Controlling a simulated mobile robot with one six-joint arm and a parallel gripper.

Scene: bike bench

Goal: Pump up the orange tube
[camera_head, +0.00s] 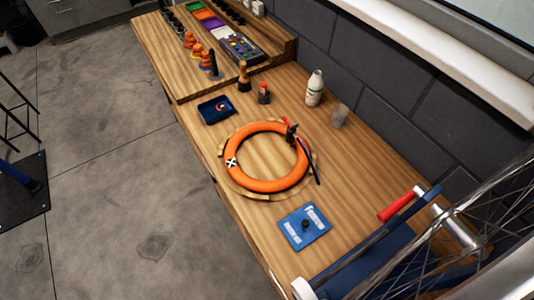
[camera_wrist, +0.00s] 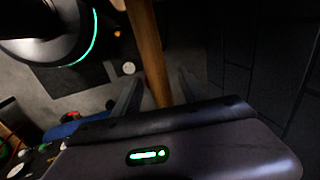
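The orange tube (camera_head: 268,186) lies as a ring on the bench in the head view, over a pale wooden ring. I cannot tell whether this is a pump. My gripper (camera_wrist: 158,95) shows only in the wrist view, its two grey fingers apart. Nothing is clearly held between them; a wooden strip shows behind. The tube is not seen there.
The wooden bench (camera_head: 350,185) also carries a blue patch-kit card (camera_head: 304,226), a blue tray (camera_head: 216,110), a white bottle (camera_head: 314,88) and several small bottles. Grey wall behind.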

